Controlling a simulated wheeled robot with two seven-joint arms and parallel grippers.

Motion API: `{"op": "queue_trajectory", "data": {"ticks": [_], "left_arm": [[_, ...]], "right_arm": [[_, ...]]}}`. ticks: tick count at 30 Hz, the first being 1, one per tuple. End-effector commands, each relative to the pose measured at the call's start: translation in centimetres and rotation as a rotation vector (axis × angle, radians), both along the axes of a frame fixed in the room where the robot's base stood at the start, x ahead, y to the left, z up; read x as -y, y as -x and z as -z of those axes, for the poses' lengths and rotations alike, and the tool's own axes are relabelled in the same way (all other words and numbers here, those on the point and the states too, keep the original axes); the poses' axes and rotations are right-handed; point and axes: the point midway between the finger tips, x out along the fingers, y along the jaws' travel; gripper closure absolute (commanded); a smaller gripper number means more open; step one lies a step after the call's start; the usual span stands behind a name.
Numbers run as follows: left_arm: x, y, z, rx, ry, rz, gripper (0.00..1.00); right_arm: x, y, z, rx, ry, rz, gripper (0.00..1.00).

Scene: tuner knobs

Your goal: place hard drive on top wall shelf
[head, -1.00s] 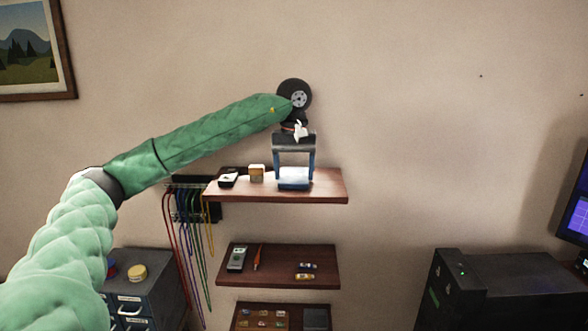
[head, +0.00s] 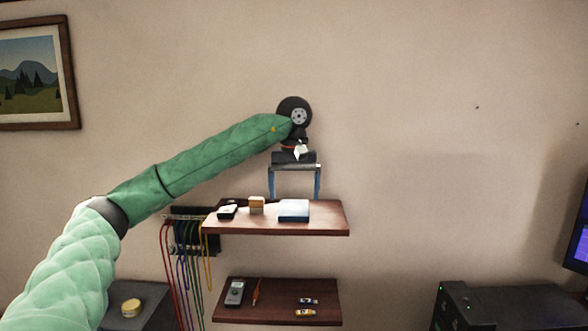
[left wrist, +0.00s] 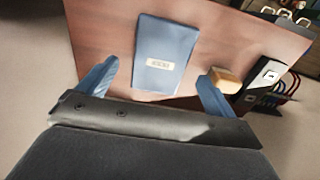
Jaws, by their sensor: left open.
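The hard drive, a flat blue box with a small label, lies on the top wall shelf, right of the middle, in the head view (head: 294,211). It also shows in the left wrist view (left wrist: 163,50). The top wall shelf (head: 240,226) is a dark reddish wooden board. My left gripper (head: 295,196) is open above and behind the hard drive, its fingers pointing down. In the left wrist view its two blue fingers (left wrist: 160,80) stand wide apart, clear of the drive on either side. My right gripper is not in view.
A small tan box (head: 256,205) and a black-and-white device (head: 228,211) stand left of the drive on the shelf. Coloured cables (head: 190,260) hang at the left. A lower shelf (head: 276,292) holds several small items. The wall to the right is bare.

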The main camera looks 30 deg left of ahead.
Motion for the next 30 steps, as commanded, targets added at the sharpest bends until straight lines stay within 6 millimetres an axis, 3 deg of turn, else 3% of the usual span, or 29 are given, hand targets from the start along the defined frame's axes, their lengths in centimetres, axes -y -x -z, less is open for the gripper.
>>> {"op": "queue_trajectory", "data": {"ticks": [30], "left_arm": [[0.0, 0.0, -8.0, -0.001, -0.002, 0.0, 0.08]], "right_arm": [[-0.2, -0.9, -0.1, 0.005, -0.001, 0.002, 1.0]]}}
